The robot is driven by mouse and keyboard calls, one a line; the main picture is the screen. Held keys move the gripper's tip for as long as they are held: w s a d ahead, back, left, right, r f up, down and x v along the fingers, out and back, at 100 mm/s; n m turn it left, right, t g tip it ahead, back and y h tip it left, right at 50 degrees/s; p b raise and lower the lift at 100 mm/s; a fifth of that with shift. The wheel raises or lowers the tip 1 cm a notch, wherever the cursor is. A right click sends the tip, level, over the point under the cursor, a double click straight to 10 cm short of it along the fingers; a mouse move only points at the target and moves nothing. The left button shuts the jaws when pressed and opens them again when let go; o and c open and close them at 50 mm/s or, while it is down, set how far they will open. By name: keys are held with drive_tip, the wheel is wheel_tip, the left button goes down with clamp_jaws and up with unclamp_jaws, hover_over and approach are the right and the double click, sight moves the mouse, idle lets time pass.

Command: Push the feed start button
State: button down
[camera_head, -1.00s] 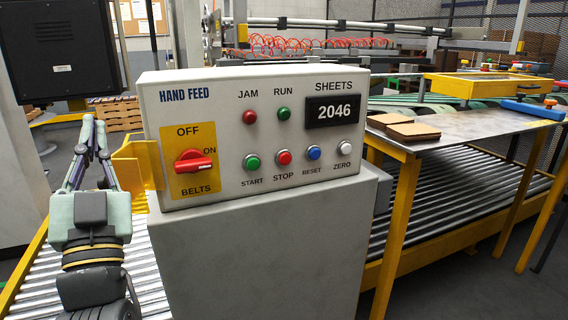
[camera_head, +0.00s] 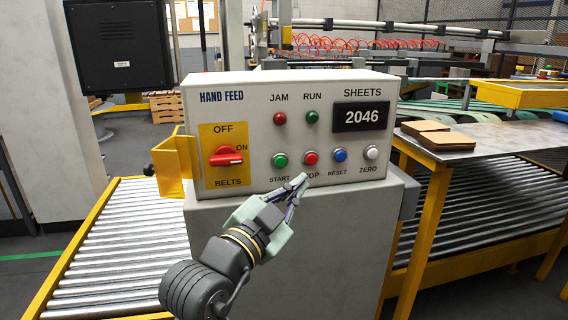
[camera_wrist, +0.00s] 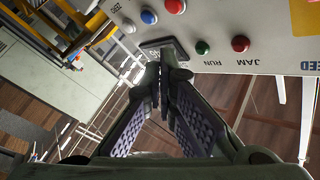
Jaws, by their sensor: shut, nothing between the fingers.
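The feed start button (camera_head: 280,160) is green, above the START label on the grey HAND FEED panel (camera_head: 325,88). My gripper (camera_head: 303,180) is shut and empty. In the head view its tips overlap the STOP label, just below the red stop button (camera_head: 311,158) and down to the right of the start button. I cannot tell whether the tips touch the panel. In the wrist view my shut fingers (camera_wrist: 162,66) show in front of the upside-down panel face. The start button is not clearly seen there.
The blue reset button (camera_head: 340,155) and white zero button (camera_head: 372,153) sit to the right. The red belts switch (camera_head: 226,157) is at the left, with a yellow bracket (camera_head: 176,165) beside the panel. Rollers (camera_head: 130,240) and a metal table (camera_head: 455,150) flank the cabinet.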

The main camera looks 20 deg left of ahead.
sight(283, 167)
drive_tip(key=shift+w+a, duration=0.8)
drive_tip(key=shift+w, duration=0.4)
drive_tip(key=shift+w+a, duration=0.85)
drive_tip(key=shift+w, duration=0.4)
drive_tip(key=shift+w+a, duration=0.8)
drive_tip(key=shift+w, duration=0.4)
drive_tip(key=shift+w+a, duration=0.25)
drive_tip(key=shift+w, duration=0.1)
